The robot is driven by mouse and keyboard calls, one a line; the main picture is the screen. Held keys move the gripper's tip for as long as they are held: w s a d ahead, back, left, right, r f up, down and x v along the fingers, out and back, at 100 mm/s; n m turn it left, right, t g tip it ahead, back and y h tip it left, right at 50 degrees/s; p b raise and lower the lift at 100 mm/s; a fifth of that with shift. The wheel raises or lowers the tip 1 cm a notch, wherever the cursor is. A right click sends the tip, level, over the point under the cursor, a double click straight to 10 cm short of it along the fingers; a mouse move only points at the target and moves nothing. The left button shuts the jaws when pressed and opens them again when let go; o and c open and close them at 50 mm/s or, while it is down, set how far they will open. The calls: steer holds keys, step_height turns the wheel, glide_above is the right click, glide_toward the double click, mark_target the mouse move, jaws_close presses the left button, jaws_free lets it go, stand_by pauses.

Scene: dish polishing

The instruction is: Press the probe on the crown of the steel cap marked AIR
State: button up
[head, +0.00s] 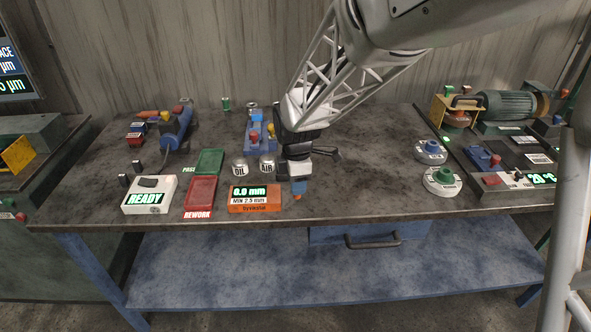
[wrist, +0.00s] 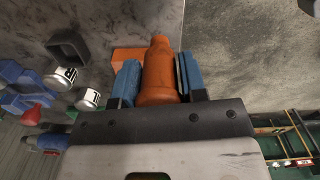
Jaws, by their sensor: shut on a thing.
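The steel cap marked AIR (head: 267,167) stands on the bench, just right of the similar cap marked OIL (head: 239,169). In the wrist view, the AIR cap (wrist: 62,78) is at the left, its lettering only partly readable; the OIL cap (wrist: 88,98) is below it. My gripper (head: 299,183) is right of the AIR cap and nearer the bench's front. Its blue fingers are shut on the orange probe (wrist: 158,72). In the head view the probe's orange tip (head: 298,196) points down, apart from the cap. Its height above the bench is unclear.
An orange gauge (head: 254,206) reading 0.0 mm, MIN 2.5 mm, lies left of my gripper. Left of it are a red REWORK tray (head: 200,192), a green PASS tray (head: 209,161) and a READY box (head: 149,201). A blue fixture (head: 256,141) stands behind the caps.

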steer(key=w+a+r, duration=0.2)
steer(key=w+a, duration=0.2)
steer(key=w, duration=0.6)
steer(key=w+a+r, duration=0.3)
steer(key=w+a, duration=0.1)
steer(key=w, duration=0.5)
steer(key=shift+w+a, duration=0.3)
steer(key=shift+w, duration=0.1)
steer(key=shift+f, duration=0.15)
steer(key=shift+f, duration=2)
steer(key=shift+f, duration=0.8)
stand_by(0.8)
steer(key=shift+r, duration=0.2)
stand_by(0.7)
steer(key=shift+r, duration=2.8)
